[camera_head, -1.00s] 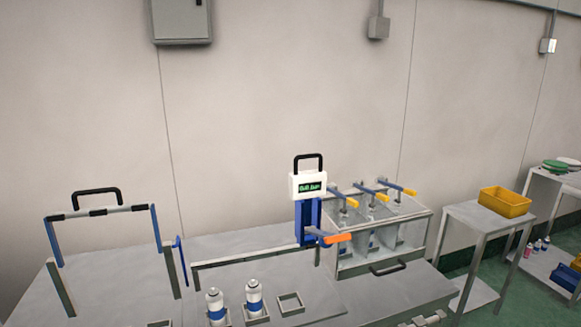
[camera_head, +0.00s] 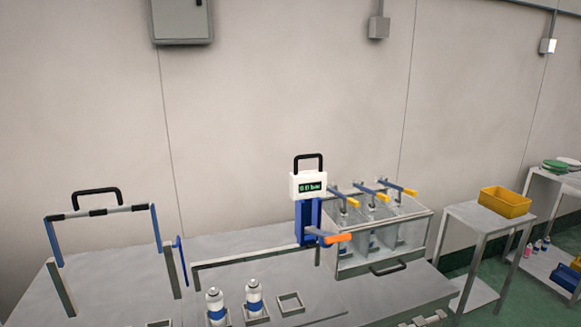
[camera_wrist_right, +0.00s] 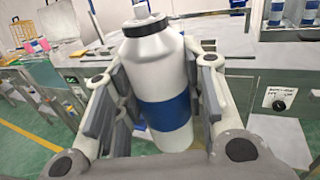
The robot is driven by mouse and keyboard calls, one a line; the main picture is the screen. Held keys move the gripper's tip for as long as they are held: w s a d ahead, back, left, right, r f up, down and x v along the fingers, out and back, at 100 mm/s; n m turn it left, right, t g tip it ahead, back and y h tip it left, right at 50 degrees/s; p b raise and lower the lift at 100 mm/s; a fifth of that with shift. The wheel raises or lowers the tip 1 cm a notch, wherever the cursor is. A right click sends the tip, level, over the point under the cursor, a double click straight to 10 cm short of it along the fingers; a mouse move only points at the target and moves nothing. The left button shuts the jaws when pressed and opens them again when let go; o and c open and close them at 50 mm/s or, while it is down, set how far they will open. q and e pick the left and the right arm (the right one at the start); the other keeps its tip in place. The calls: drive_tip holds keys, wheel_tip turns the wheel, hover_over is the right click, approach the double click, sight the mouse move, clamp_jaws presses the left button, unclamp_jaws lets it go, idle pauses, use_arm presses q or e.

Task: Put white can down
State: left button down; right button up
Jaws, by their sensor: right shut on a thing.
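A white can with a blue band (camera_wrist_right: 160,80) fills the middle of the right wrist view. My right gripper (camera_wrist_right: 158,95) is shut on it, with a finger on each side of its body. In the head view two white and blue cans, a left one (camera_head: 215,306) and a right one (camera_head: 254,297), stand in square holders on the bench. Neither gripper shows in the head view.
An empty square holder (camera_head: 290,304) is right of the two cans. A blue press with a white display (camera_head: 308,186) and orange handle stands behind it. A clear-walled case (camera_head: 385,235) with levers is to the right. A yellow bin (camera_head: 505,202) sits on a side table.

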drive_tip(key=shift+w+d+r+m+t+h, duration=0.25)
drive_tip(key=shift+d+m+t+h, duration=0.1)
drive_tip(key=shift+m+h, duration=0.15)
drive_tip(key=shift+w+d+r+m+t+h, duration=0.25)
drive_tip(key=shift+m+t+h, duration=0.15)
drive_tip(key=shift+h, duration=0.2)
drive_tip(key=shift+w+d+m+t+h, duration=0.4)
drive_tip(key=shift+m+h, duration=0.6)
drive_tip(key=shift+h, duration=0.55)
drive_tip(key=shift+w+d+m+t+h, duration=0.4)
drive_tip(key=shift+m+h, duration=0.6)
drive_tip(key=shift+h, duration=0.5)
drive_tip(key=shift+w+d+m+t+h, duration=0.4)
drive_tip(key=shift+m+h, duration=0.6)
drive_tip(key=shift+h, duration=0.55)
drive_tip(key=shift+a, duration=0.1)
drive_tip(key=shift+s+a, duration=0.1)
